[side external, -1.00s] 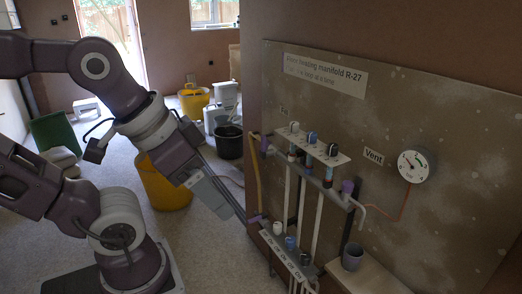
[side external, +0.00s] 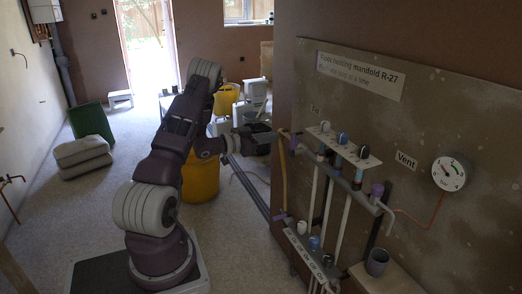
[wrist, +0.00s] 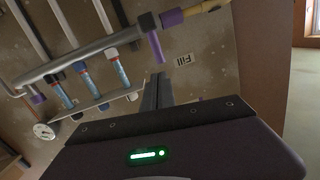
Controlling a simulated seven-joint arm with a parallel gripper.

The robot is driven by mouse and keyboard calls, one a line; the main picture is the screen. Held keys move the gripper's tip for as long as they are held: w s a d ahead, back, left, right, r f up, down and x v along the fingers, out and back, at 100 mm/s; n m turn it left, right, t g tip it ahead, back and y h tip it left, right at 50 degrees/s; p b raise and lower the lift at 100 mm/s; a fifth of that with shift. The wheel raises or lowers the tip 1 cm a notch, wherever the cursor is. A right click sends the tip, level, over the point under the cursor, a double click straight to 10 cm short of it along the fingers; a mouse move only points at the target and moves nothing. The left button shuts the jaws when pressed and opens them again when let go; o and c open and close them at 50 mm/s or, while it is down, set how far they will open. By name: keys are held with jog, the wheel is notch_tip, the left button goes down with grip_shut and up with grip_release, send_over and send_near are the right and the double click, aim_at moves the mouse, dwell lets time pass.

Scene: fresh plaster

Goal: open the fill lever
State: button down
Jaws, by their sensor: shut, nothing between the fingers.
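The fill lever (wrist: 155,47) is a short purple handle at the end of the grey manifold pipe, beside the "Fill" label (wrist: 183,60) in the wrist view. It stands out across the pipe's line. In the side external view the small purple lever (side external: 293,143) is at the upper left of the manifold.
A yellow hose (side external: 283,175) drops from the pipe's left end. Capped valves (side external: 341,138) line the upper rail. A purple vent lever (side external: 376,190) and gauge (side external: 449,173) are to the right. A yellow bucket (side external: 200,178) stands behind my arm.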

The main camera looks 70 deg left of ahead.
aim_at(293, 139)
jog(key=s+f+h, duration=0.1)
jog(key=s+f, duration=0.2)
jog(key=s, duration=0.1)
jog(key=shift+t, duration=0.5)
jog(key=w, duration=0.8)
jog(key=w+d, duration=0.1)
jog(key=w, duration=0.3)
jog(key=shift+f, duration=0.1)
jog(key=shift+a+r, duration=0.2)
jog(key=shift+a, duration=0.55)
